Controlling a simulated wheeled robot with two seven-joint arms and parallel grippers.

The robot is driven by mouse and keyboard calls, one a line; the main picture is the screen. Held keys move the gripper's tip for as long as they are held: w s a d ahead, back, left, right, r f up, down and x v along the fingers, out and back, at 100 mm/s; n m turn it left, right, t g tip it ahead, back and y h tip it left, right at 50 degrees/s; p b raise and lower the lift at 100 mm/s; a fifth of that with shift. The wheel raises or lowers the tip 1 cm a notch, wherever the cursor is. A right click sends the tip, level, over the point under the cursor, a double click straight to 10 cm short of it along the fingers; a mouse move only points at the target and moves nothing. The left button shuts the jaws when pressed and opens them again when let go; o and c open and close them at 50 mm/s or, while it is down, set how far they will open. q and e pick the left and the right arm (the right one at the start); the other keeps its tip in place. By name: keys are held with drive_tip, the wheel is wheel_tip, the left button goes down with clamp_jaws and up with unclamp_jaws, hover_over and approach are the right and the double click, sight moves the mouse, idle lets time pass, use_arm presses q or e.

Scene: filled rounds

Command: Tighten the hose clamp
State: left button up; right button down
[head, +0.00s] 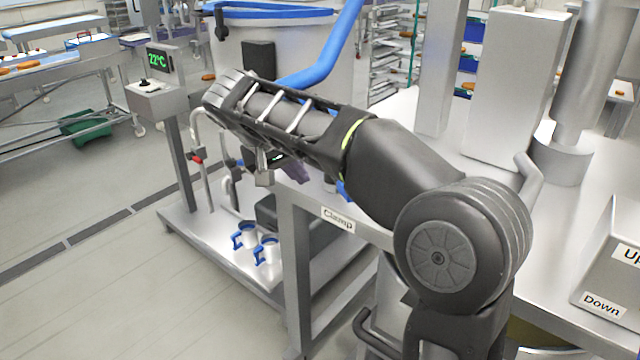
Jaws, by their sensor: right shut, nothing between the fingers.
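A thick blue hose (330,62) comes down from the top and passes behind my right arm. Its lower end is hidden, and I cannot make out a hose clamp. A label reading "Clamp" (338,219) is on the front edge of the steel table. My right arm reaches from the lower right across the middle toward the upper left. My right gripper (265,179) is small and partly hidden under the dark forearm; it is shut and empty. I cannot tell whether it touches anything. My left gripper is not in view.
A steel vat (225,50) with a blue rim stands behind my arm. A display post (158,60) reads 22°C. Two white jugs with blue handles (267,251) stand on a low platform. A box labelled Up and Down (612,270) is at right. The left floor is mostly clear.

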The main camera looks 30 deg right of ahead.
use_arm(q)
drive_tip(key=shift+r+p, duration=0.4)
drive_tip(key=shift+p, duration=0.15)
use_arm(e)
drive_tip(key=w+d+f, duration=0.1)
drive_tip(key=d+f, duration=0.7)
drive_tip(key=d, duration=0.1)
drive_tip(key=shift+w+d, duration=0.2)
drive_tip(key=shift+w, duration=0.1)
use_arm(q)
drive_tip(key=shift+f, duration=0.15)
use_arm(e)
drive_tip(key=shift+s, duration=0.1)
